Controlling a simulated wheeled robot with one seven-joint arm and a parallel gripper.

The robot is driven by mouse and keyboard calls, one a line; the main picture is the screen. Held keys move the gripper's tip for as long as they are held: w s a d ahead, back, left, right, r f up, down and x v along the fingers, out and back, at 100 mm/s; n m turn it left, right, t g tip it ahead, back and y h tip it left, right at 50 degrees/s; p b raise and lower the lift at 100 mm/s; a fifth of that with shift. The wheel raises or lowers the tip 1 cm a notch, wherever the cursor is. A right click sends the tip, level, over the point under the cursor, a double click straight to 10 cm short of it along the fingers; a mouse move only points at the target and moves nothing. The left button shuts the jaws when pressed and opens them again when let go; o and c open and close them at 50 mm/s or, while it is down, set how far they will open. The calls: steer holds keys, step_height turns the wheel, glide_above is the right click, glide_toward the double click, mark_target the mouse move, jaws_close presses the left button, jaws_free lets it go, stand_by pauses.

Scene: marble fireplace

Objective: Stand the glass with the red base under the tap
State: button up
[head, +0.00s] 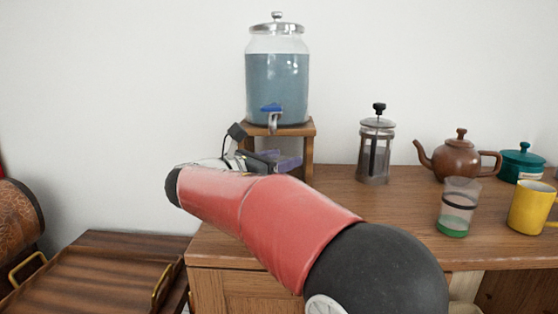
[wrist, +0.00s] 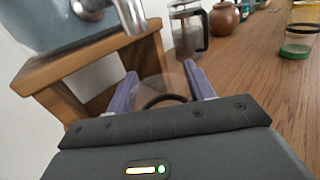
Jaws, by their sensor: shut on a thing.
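My gripper (wrist: 160,84) is shut on a clear glass (wrist: 163,90) with a dark band, held between its purple fingers. Its base is not clearly visible; a faint reddish tint shows through it. In the head view my gripper (head: 284,160) is in front of the wooden stand, largely behind my arm, and the glass cannot be made out. The tap (head: 273,117) with a blue lever is on the front of the drink dispenser (head: 277,80). In the wrist view the tap (wrist: 130,14) is at upper left, with the glass lower and to its right.
The dispenser stands on a small wooden stand (head: 309,145) on the cabinet top. A French press (head: 376,150) is to the right. A green-based glass (head: 456,208), brown teapot (head: 460,158), teal pot (head: 520,163) and yellow mug (head: 531,207) stand farther right.

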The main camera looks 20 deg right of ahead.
steer(key=o, duration=1.5)
steer(key=shift+a, duration=0.1)
steer(key=v, duration=1.2)
steer(key=shift+s, duration=0.1)
